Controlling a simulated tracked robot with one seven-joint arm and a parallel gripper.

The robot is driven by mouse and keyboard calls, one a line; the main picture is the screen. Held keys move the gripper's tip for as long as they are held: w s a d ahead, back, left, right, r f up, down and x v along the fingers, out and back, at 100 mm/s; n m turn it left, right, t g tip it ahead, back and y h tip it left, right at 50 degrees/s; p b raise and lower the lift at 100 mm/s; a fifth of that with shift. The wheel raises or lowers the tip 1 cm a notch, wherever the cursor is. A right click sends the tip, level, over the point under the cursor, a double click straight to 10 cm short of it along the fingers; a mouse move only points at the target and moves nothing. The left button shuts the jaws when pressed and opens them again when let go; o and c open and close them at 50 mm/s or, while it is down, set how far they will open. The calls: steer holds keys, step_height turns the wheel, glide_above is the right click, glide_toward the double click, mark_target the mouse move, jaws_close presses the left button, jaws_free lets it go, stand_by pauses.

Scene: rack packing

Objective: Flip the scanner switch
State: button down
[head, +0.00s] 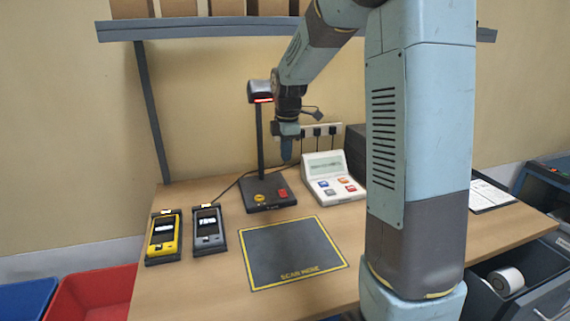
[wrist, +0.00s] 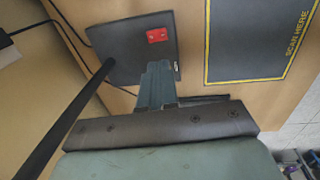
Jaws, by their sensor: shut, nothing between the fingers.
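The scanner stands on a dark square base (head: 268,207) at the back middle of the table. A thin post rises from it to a scanner head (head: 262,91) with a red light strip. The base carries a red switch (head: 282,193) and a round yellow button (head: 259,198). My gripper (head: 286,155) is shut and empty, pointing down above the base. In the wrist view, the red switch (wrist: 157,35) shows just beyond the fingertips (wrist: 158,66), which cover part of the base (wrist: 125,55). The yellow button is hidden there.
The dark scan mat (head: 292,252) lies in front of the base. A white keypad terminal (head: 333,180) stands to the right. A yellow handheld device (head: 164,238) and a grey one (head: 209,231) sit in docks at left. A shelf (head: 200,28) hangs above.

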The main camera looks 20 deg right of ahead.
mark_target(284, 190)
steer(key=shift+s+r, duration=0.1)
steer(key=shift+r, duration=0.3)
steer(key=w+f, duration=0.1)
steer(key=f, duration=0.3)
steer(key=w+f, duration=0.1)
steer(key=f, duration=0.4)
steer(key=w+f, duration=0.1)
steer(key=f, duration=0.4)
steer(key=shift+w+d, duration=0.1)
steer(key=shift+d, duration=0.1)
stand_by(0.4)
